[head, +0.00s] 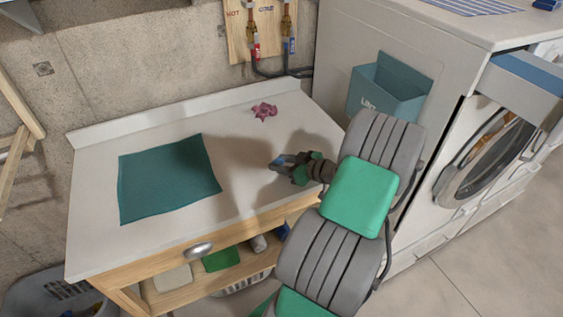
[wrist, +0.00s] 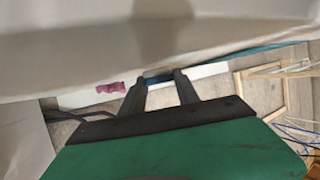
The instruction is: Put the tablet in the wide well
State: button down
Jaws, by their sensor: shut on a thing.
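My gripper (head: 286,162) is low over the right part of the white worktop in the head view. It is shut on a small blue thing (head: 278,161), which I take to be the tablet. In the wrist view the fingers (wrist: 160,76) are close together, with a thin blue strip (wrist: 158,79) between their tips. I cannot tell whether it touches the worktop. At the right edge of the head view, the washing machine's drawer (head: 522,84) is pulled out and shows blue inside. Separate wells cannot be made out.
A teal cloth (head: 168,178) lies flat at the left of the worktop (head: 238,132), and a crumpled pink cloth (head: 264,111) lies near its back. A teal lint bin (head: 389,89) hangs on the machine's side (head: 335,60). The round door (head: 485,158) is below the drawer.

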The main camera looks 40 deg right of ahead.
jog(key=shift+f+b, duration=0.3)
jog(key=shift+f, duration=0.2)
jog(key=c, duration=0.9)
grip_release()
jog(key=shift+r, duration=0.1)
